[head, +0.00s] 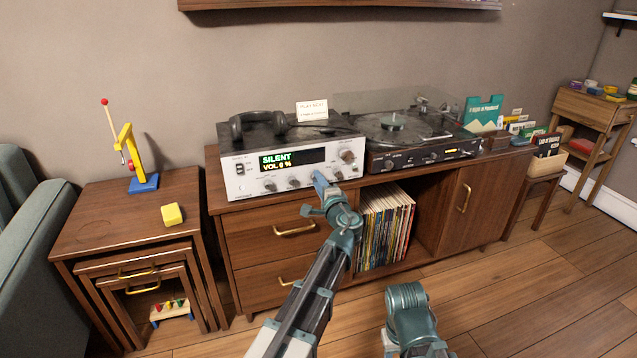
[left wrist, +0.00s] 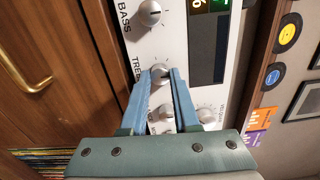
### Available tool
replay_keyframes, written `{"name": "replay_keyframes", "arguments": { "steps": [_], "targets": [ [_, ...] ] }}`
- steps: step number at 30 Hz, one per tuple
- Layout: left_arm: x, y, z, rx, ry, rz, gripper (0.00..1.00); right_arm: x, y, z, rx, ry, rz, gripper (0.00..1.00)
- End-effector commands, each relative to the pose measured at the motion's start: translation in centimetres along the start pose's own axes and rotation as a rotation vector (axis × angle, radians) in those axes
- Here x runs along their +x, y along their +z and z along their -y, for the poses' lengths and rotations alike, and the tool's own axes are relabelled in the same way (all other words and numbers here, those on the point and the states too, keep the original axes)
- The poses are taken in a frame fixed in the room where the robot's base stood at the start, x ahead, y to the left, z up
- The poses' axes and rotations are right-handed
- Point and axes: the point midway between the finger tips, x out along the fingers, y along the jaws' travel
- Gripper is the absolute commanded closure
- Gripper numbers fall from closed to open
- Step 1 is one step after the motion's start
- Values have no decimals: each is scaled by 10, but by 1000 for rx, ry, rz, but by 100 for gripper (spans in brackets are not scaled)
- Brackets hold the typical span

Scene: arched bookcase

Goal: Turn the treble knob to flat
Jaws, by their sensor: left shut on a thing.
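In the left wrist view, the treble knob (left wrist: 160,72) is a small silver knob beside a partly hidden label beginning "TRE". My left gripper (head: 318,178) is at the lower front of the amplifier. In the left wrist view its two blue fingers (left wrist: 160,74) are on either side of the treble knob, shut on it. The knob's pointer direction is hard to make out. My right gripper is not in view.
The bass knob (left wrist: 150,13) is on one side of the treble knob, and another knob (left wrist: 166,117) is close on the other side, between the fingers' bases. The volume knob (left wrist: 207,114) is nearby. A turntable (head: 393,124) stands right of the amplifier; headphones (head: 258,121) lie on top.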

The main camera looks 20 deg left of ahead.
Motion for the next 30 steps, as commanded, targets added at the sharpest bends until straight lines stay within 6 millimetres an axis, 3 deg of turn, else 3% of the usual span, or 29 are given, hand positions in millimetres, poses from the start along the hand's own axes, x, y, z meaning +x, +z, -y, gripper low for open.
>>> {"name": "replay_keyframes", "arguments": {
  "steps": [20, 21, 24, 26, 30],
  "targets": [
    [-1, 1, -1, -55, 2, 1, 100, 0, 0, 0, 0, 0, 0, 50],
    [-1, 1, -1, -55, 2, 1, 65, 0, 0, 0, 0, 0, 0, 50],
    [-1, 1, -1, -54, 2, 1, 47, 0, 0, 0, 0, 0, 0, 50],
    [-1, 1, -1, -54, 1, 1, 41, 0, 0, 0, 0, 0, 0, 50],
    [-1, 0, 0, -53, 1, 0, 41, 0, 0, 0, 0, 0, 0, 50]
  ]
}}
